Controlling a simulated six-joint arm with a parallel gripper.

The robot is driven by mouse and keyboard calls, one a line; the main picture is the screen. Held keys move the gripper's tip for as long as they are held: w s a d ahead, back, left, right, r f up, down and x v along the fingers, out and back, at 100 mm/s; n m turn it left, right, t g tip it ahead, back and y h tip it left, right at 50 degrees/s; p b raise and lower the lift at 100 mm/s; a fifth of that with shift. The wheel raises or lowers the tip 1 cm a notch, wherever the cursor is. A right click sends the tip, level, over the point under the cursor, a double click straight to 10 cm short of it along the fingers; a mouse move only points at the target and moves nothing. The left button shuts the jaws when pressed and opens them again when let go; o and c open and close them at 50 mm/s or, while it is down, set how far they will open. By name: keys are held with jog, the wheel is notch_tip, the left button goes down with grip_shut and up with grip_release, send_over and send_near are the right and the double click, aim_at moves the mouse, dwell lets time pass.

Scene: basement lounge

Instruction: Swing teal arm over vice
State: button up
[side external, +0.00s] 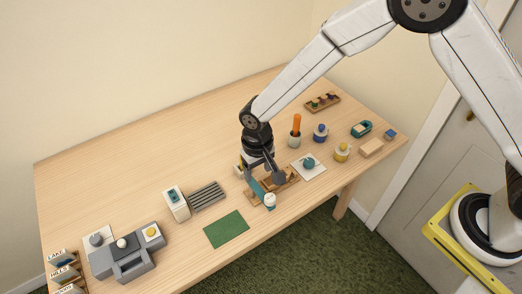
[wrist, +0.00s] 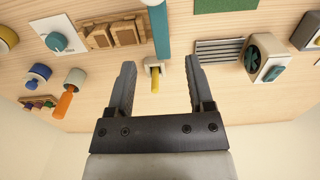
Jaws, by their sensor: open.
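The teal arm (side external: 257,188) is a flat bar with a white knob (side external: 269,200) at its front end. In the wrist view the teal arm (wrist: 162,32) runs from the top edge down to a pale mount with a yellow peg (wrist: 155,82). The wooden piece with two blocks, apparently the vice (wrist: 115,34), lies beside the bar, not under it. In the side view the vice (side external: 289,181) is partly hidden by my gripper (side external: 266,172). In the wrist view my gripper (wrist: 160,64) is open and empty, its fingers either side of the mount; their height above it is unclear.
A slatted grey rack (side external: 206,195) and a white box with a teal part (side external: 175,202) stand left. A green mat (side external: 226,229) lies in front. A white plate with a teal knob (side external: 308,165) and a cup holding an orange stick (side external: 296,132) stand right.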

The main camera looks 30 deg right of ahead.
aim_at(258, 189)
jog(key=shift+f, duration=3.55)
grip_shut()
